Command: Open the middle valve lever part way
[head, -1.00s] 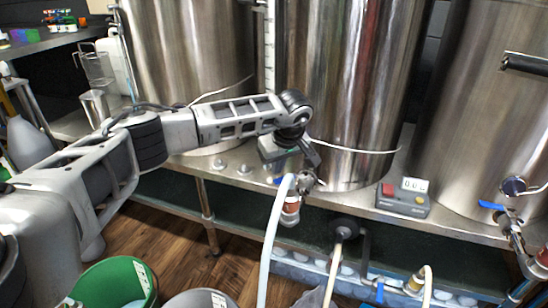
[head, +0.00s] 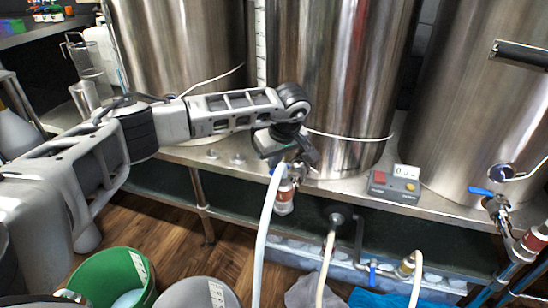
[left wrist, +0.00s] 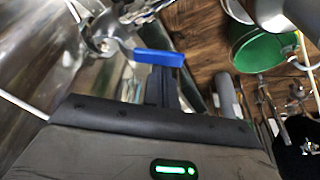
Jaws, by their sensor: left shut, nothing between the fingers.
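The middle kettle's valve (head: 297,174) sits low on the middle steel kettle (head: 335,80), with a white hose below it. My left gripper (head: 308,158) is right at this valve and hides most of its lever. In the left wrist view the blue lever (left wrist: 158,57) stands out from the metal valve body (left wrist: 105,38). The shut, empty fingers of the left gripper (left wrist: 162,84) are right beside the lever's outer part; I cannot tell whether they touch it. My right gripper is not in view.
A grey control box (head: 394,186) stands on the shelf right of the middle kettle. The right kettle has its own valve with a blue lever (head: 480,191). A green bucket (head: 112,280) and a grey bucket (head: 200,293) stand on the floor at the lower left.

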